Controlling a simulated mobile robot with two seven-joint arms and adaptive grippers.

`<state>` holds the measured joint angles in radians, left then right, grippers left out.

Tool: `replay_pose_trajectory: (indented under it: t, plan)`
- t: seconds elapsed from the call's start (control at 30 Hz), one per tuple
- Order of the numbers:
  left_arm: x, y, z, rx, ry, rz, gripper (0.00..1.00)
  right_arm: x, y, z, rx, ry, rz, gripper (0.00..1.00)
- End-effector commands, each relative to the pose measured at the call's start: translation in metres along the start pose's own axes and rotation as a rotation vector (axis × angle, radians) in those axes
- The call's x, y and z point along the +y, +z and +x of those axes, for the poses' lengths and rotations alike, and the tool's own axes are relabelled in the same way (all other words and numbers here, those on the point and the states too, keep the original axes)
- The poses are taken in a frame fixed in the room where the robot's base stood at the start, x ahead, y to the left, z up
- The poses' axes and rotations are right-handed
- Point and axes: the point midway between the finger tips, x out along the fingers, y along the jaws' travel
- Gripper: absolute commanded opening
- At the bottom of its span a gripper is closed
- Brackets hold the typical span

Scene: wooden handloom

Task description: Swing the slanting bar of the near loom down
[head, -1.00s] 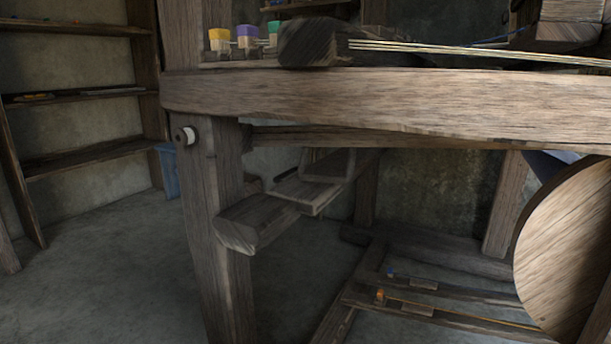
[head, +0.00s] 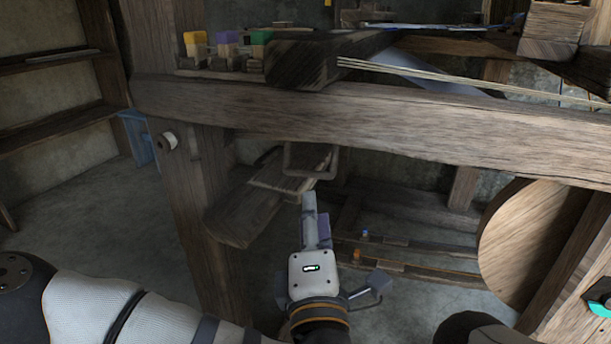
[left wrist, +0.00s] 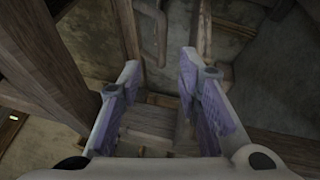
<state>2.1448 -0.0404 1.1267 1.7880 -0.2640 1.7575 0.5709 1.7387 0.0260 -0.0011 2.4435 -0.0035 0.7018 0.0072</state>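The near loom is a dark wooden frame with a thick horizontal beam (head: 350,118) across the head view. Below it, a slanting wooden bar (head: 240,212) runs from its blunt near end up and back to the right. A squared metal loop (head: 309,172) shows beside its upper part. My left gripper (head: 312,205) points up and away, its tips just below the loop. In the left wrist view the left gripper (left wrist: 160,75) is open, its purple-padded fingers well apart. Wooden pieces (left wrist: 150,122) show between and beyond the fingers; I cannot tell any contact.
The loom's left post (head: 190,220) stands left of the bar. A round wooden disc (head: 530,245) is at the right, and low treadle-like bars (head: 410,255) lie behind my gripper. Shelves (head: 60,120) line the left wall. The floor at left is clear.

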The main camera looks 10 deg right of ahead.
Motion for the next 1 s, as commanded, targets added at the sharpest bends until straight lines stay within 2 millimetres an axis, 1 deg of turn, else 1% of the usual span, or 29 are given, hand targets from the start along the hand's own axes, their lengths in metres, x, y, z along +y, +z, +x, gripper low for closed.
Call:
replay_pose_trajectory:
  t: [0.1,0.3,0.43,0.5,0.6,0.8,0.83,0.93,0.97,1.0]
  plan:
    - [-0.004,-0.002,0.026,0.003,0.0,0.003,0.31,0.0,-0.002,0.007,-0.012,0.001,-0.001,0.41]
    - [-0.006,-0.001,0.077,0.001,-0.004,0.005,0.31,-0.001,-0.005,0.018,-0.029,0.001,-0.003,0.41]
    - [-0.006,-0.001,0.099,0.0,-0.005,0.007,0.31,-0.001,-0.006,0.022,-0.037,0.001,-0.004,0.41]
    - [-0.005,0.0,0.106,-0.002,-0.005,0.007,0.31,-0.001,-0.007,0.023,-0.039,0.001,-0.004,0.41]
    - [-0.004,0.0,0.11,-0.003,-0.005,0.007,0.31,-0.001,-0.007,0.024,-0.04,0.001,-0.004,0.41]
    - [-0.003,0.0,0.111,-0.004,-0.005,0.007,0.31,-0.001,-0.006,0.023,-0.039,0.001,-0.004,0.41]
    - [-0.003,0.0,0.11,-0.004,-0.005,0.008,0.27,-0.001,-0.006,0.023,-0.039,0.001,-0.004,0.41]
    - [-0.003,0.0,0.11,-0.004,-0.005,0.008,0.04,-0.001,-0.006,0.023,-0.04,0.001,-0.004,0.41]
    - [-0.003,0.0,0.11,-0.003,-0.005,0.008,0.0,-0.001,-0.006,0.023,-0.04,0.001,-0.004,0.41]
    - [-0.003,0.0,0.11,-0.003,-0.005,0.008,0.0,-0.001,-0.006,0.023,-0.04,0.001,-0.004,0.41]
